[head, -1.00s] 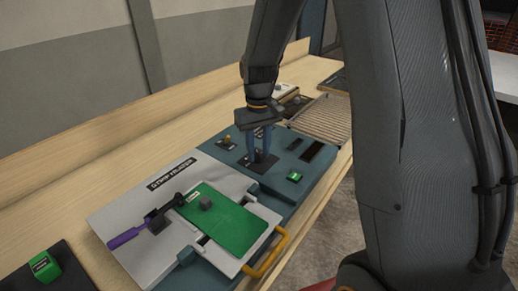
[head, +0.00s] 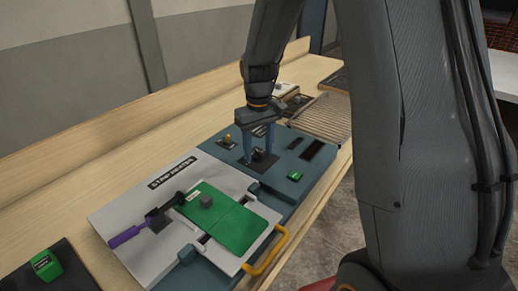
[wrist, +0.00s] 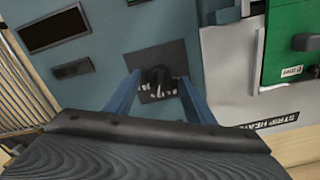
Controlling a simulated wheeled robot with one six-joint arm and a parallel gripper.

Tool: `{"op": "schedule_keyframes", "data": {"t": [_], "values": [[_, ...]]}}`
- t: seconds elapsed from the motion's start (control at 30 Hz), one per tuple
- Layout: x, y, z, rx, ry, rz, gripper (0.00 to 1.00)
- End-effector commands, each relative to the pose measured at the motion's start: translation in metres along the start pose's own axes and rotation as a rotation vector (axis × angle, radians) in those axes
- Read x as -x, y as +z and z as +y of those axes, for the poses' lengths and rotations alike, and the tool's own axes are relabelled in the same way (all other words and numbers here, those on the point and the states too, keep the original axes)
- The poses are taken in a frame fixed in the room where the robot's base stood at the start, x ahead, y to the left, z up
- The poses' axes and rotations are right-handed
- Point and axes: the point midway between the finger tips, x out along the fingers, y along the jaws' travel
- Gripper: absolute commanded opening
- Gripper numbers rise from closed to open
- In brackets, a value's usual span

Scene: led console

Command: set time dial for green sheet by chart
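The time dial (wrist: 160,78) is a black knob on a dark square plate with white markings, on the teal console (head: 318,173). It also shows in the head view (head: 258,154). My gripper (head: 260,150) points down over it, and its two blue fingers (wrist: 155,84) stand apart on either side of the knob. In the wrist view gaps show between the fingers and the knob. The green sheet (head: 226,218) lies on the pale plate of the strip heater, with a small grey block (head: 206,201) on it. Which marking the knob points to is too small to tell.
A purple-handled lever (head: 128,236) and a yellow handle (head: 266,257) are on the heater. A green button (head: 295,176), dark display windows (head: 311,150) and a small yellow knob (head: 227,138) are near the dial. A wire rack (head: 322,117) stands behind.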

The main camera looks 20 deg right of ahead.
Motion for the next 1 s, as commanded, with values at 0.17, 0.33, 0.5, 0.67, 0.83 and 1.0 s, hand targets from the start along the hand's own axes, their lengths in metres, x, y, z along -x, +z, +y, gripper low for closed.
{"op": "schedule_keyframes", "data": {"t": [0.17, 0.33, 0.5, 0.67, 0.83, 1.0], "values": [[0.001, 0.0, 0.0, 0.0, 0.0, 0.0, 0.49], [0.018, -0.001, 0.0, 0.0, 0.001, 0.004, 0.49], [0.046, -0.001, 0.0, 0.0, 0.001, 0.004, 0.49], [0.068, -0.001, 0.0, 0.0, 0.001, 0.003, 0.49], [0.077, 0.0, 0.0, 0.0, 0.0, 0.001, 0.49], [0.078, 0.0, 0.0, 0.0, 0.0, 0.0, 0.49]]}}
